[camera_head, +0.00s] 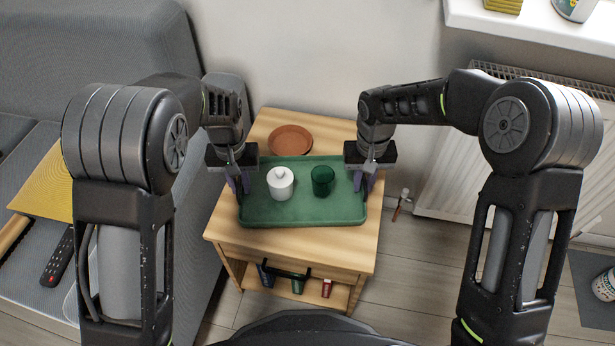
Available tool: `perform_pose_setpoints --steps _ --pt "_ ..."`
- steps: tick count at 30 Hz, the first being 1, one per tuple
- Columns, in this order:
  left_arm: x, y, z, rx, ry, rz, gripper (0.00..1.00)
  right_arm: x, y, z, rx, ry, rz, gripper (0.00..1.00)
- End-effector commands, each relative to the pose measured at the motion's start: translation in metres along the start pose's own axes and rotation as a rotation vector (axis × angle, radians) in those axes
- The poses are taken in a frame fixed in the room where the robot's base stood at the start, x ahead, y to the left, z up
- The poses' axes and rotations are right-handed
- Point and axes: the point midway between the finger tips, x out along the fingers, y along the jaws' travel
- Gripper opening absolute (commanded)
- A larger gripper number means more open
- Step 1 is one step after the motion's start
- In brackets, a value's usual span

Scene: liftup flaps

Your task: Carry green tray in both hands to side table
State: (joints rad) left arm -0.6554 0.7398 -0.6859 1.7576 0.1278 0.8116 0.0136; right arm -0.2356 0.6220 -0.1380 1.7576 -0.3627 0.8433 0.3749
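The green tray (300,215) is over the top of the wooden side table (285,241), level as far as I can see. I cannot tell whether it rests on the wood or hangs just above it. A white lidded jar (280,185) and a dark green cup (323,181) stand upright on it. My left gripper (240,185) is at the tray's left rim and my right gripper (363,182) at its right rim. Both point down, with their fingers around or beside the rim. Whether they are closed on it is unclear.
A terracotta dish (290,140) sits on the table behind the tray. A grey sofa (105,50) with a yellow mat (42,185) and a remote (58,256) is left. A radiator (450,165) is right, and a hammer (402,204) is near it.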

Motion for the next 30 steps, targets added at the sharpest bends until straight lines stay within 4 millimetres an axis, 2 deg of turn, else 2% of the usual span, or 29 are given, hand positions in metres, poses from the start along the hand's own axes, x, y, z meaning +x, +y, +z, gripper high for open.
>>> perform_pose_setpoints --steps 5,13,17,23,30 --pt "-0.001 0.000 0.000 0.000 0.000 0.000 0.30 -0.001 0.000 0.000 0.000 0.000 0.000 0.30" --pt "-0.002 0.001 0.000 0.000 0.001 0.001 0.30 -0.001 0.000 0.000 0.000 0.000 -0.001 0.30" --pt "-0.011 0.001 -0.001 0.002 0.001 0.002 0.30 -0.001 -0.001 0.000 -0.001 0.000 -0.001 0.30" --pt "-0.043 0.001 -0.001 0.001 0.005 0.004 0.30 -0.001 -0.001 0.000 -0.001 0.000 -0.001 0.30" --pt "-0.092 0.001 -0.001 0.001 0.004 0.003 0.30 -0.001 -0.001 0.000 0.000 0.000 -0.001 0.30"
